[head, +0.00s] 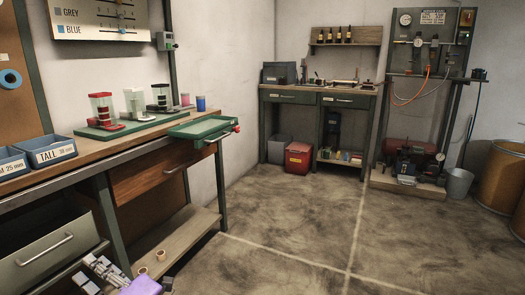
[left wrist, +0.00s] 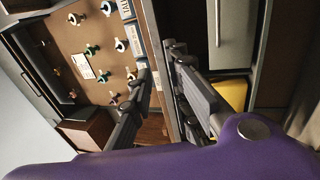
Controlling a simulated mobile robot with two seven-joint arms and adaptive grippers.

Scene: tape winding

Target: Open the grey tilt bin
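The grey tilt bin (head: 68,233) is under the workbench at the lower left of the head view, with a pale bar handle (head: 45,249) across its front. Dark space shows above its top edge; I cannot tell how far it is tilted. A grey front with an upright-looking bar handle (left wrist: 218,22) also shows at the top right of the left wrist view. My left gripper (head: 92,271), on a purple wrist, is low and to the right of the bin handle, apart from it. In the left wrist view its fingers (left wrist: 157,62) are spread and empty. My right gripper is not in view.
A wooden drawer (head: 150,175) is right of the grey bin. The floor (head: 300,235) to the right is clear.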

